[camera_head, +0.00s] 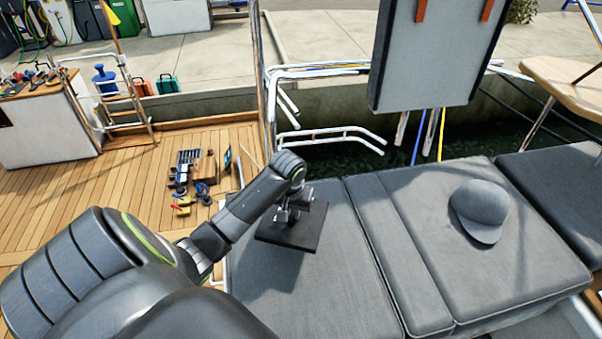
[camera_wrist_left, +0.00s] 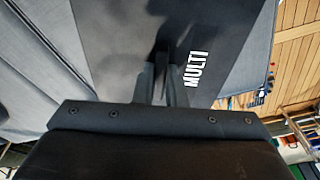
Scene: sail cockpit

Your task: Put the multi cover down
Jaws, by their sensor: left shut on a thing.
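The multi cover (camera_head: 291,237) is a flat, dark, square panel over the left grey seat cushion in the head view. In the left wrist view the cover (camera_wrist_left: 135,40) carries the white word MULTI. My left gripper (camera_head: 290,212) is above the cover and shut on it. Its fingers (camera_wrist_left: 164,85) meet at the middle of the cover in the wrist view; the exact part they pinch is hard to see. A shadow lies on the cushion beside the cover. I cannot tell whether the cover touches the cushion. My right gripper is not in view.
The grey seat cushion (camera_head: 330,305) has bare room in front of the cover. A grey cap (camera_head: 481,208) lies on the cushions to the right. Tools (camera_head: 190,170) lie on the wooden deck (camera_head: 90,205) at left. A grey panel (camera_head: 425,55) hangs behind.

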